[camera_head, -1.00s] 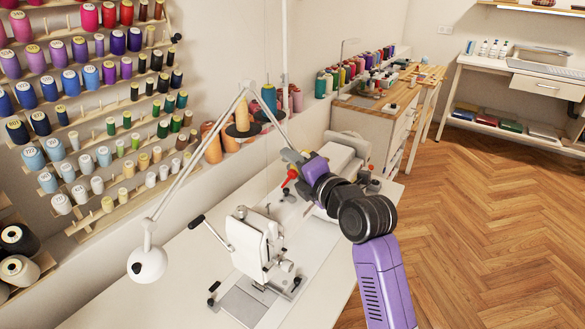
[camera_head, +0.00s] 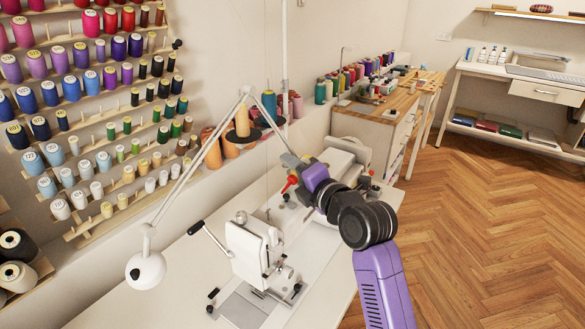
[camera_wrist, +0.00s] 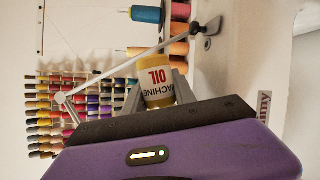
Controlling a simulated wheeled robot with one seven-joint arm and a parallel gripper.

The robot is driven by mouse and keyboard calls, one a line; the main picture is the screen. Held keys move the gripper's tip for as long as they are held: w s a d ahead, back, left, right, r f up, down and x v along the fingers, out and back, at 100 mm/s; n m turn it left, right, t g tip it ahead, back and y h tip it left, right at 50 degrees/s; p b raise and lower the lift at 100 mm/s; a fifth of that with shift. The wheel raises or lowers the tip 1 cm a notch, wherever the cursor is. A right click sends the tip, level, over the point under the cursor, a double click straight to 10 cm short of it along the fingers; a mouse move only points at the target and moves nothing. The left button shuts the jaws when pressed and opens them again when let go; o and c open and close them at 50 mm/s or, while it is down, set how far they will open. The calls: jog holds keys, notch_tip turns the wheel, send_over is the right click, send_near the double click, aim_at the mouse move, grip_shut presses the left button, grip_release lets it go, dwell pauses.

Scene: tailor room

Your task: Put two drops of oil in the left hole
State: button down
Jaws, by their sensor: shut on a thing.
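The machine oil bottle, with a yellowish body and a white label reading "MACHINE OIL", shows in the wrist view (camera_wrist: 157,88) between the fingers of my gripper (camera_wrist: 158,96). The gripper is shut on the bottle. Small dark spots show on the machine's top below the tip, but I cannot tell which is the left hole. The tip looks apart from the surface.
A white lamp (camera_head: 147,270) on a thin arm stands left of the machine, its arm passing close behind my gripper. A thread stand with a tan spool (camera_head: 242,122) is behind. Thread racks (camera_head: 100,120) cover the left wall. Open wooden floor (camera_head: 490,220) lies to the right.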

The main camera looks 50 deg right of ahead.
jog(key=shift+r+p, duration=0.1)
jog(key=shift+p, duration=0.2)
jog(key=shift+m+p, duration=0.3)
jog(key=shift+p, duration=0.1)
jog(key=shift+f+m+g+y+p, duration=0.25)
jog(key=shift+m+y+p, duration=0.35)
jog(key=shift+p, duration=0.6)
jog(key=shift+f+m+g+p, duration=0.25)
jog(key=shift+f+m+p, duration=0.15)
jog(key=shift+m+p, duration=0.2)
